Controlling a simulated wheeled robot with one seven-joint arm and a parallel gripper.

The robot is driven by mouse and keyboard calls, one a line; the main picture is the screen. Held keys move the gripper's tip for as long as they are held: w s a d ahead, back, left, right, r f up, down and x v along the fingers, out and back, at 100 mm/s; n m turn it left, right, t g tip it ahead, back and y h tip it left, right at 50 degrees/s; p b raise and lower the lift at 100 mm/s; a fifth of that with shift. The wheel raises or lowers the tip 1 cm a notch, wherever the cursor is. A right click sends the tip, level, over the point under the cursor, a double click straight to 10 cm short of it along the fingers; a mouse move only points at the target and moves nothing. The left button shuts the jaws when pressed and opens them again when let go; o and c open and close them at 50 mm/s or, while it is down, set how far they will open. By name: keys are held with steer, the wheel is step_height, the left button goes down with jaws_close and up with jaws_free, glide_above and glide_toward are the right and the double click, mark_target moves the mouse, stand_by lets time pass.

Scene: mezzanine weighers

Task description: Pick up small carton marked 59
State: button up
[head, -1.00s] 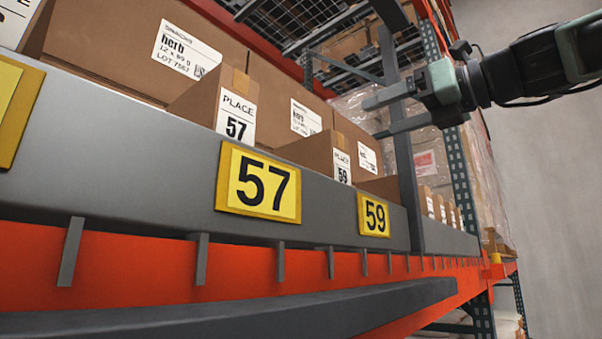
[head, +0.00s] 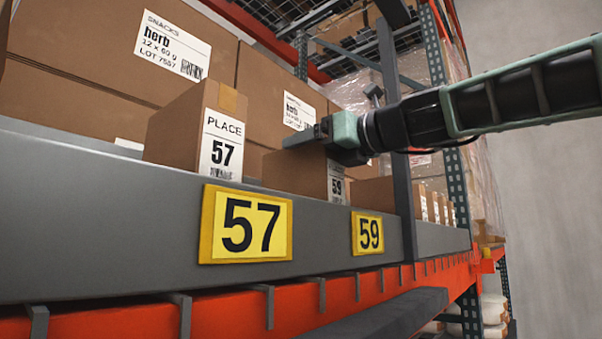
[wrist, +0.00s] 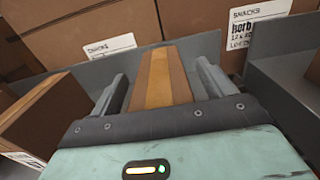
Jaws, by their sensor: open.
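The small carton marked 59 (head: 295,172) stands on the shelf behind the yellow 59 plate, its white label facing out and partly hidden by the rail. My gripper (head: 300,138) is at the top of this carton, reaching in from the right. In the wrist view, a brown carton top with a tan tape strip (wrist: 158,78) lies between the two open fingers of my gripper (wrist: 162,82). A narrow gap shows on each side. How far the fingers reach down the sides is hard to tell.
A carton marked 57 (head: 195,130) stands to the left. Larger herb boxes (head: 175,50) stack behind. The grey front rail (head: 110,210) runs below, with the yellow 59 plate (head: 367,234). A grey upright (head: 400,150) stands just right of the carton.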

steer(key=shift+w+a, duration=0.2)
steer(key=shift+a, duration=0.1)
jaws_close()
steer(key=shift+r, duration=0.1)
steer(key=shift+r, duration=0.1)
